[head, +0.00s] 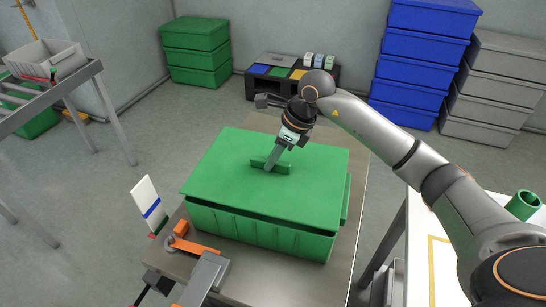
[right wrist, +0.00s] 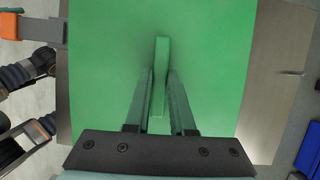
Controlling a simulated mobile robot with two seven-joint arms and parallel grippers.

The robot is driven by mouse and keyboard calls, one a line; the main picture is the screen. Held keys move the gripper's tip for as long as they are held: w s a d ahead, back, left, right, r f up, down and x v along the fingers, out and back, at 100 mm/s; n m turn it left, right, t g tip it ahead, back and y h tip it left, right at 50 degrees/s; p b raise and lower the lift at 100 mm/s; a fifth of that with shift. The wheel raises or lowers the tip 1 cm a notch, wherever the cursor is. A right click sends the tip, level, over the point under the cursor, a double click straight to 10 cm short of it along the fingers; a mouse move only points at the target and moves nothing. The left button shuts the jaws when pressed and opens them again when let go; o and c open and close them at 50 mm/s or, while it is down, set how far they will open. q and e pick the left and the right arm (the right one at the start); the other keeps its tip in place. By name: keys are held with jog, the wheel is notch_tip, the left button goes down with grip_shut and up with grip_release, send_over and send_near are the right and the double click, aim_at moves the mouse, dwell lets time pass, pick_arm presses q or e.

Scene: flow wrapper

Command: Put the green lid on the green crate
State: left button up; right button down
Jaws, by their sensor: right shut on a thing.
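The green lid (head: 225,165) is a flat panel with a raised bar handle (head: 284,167) in its middle. It lies level over the green crate (head: 265,228), which stands on a table. A dark band shows between the lid's front edge and the crate's front wall, and a strip of crate shows at the right. I cannot tell whether the lid is seated or just above the rim. My right gripper (head: 272,163) is shut on the handle from above. The right wrist view shows its fingers on both sides of the handle (right wrist: 160,75). My left gripper is not in view.
An orange and grey device (head: 195,250) and a white upright card (head: 148,203) are at the table's front left. Green crates (head: 197,50), a black organizer (head: 335,82) and blue crates (head: 415,75) stand behind. A white worktable (head: 425,240) is at right.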

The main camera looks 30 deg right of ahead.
jog(key=shift+f, duration=0.2)
jog(key=shift+f+b, duration=0.5)
jog(key=shift+b, duration=0.05)
jog(key=shift+f+b, duration=0.3)
jog(key=shift+f, duration=0.1)
jog(key=c, duration=1)
grip_release()
jog(key=o, duration=0.3)
